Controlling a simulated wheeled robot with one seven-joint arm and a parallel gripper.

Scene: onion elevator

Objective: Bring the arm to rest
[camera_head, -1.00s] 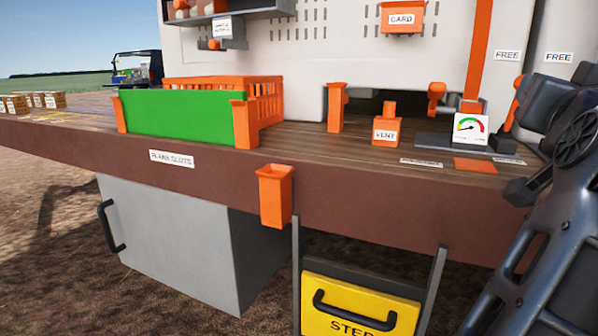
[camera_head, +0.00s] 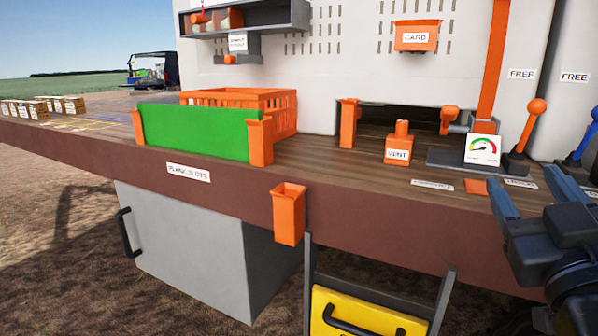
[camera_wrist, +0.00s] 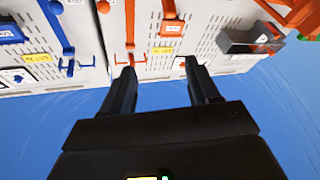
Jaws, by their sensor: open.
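My gripper (camera_head: 525,195) is at the right of the head view, in front of the workbench edge, with its dark fingers apart. In the wrist view my gripper (camera_wrist: 160,84) is open, and nothing is between its fingers. The wrist view is tilted. It shows a perforated panel (camera_wrist: 215,32) with orange and blue fittings beyond the fingers, and blue sky. The rest of my arm is mostly out of the head view.
The workbench (camera_head: 330,165) carries a green board (camera_head: 195,130), an orange crate (camera_head: 285,104), a VENT block (camera_head: 398,148), a gauge (camera_head: 482,150) and an orange lever (camera_head: 528,125). An orange holder (camera_head: 288,215) hangs in front. A grey cabinet (camera_head: 200,245) and yellow step (camera_head: 360,318) are below.

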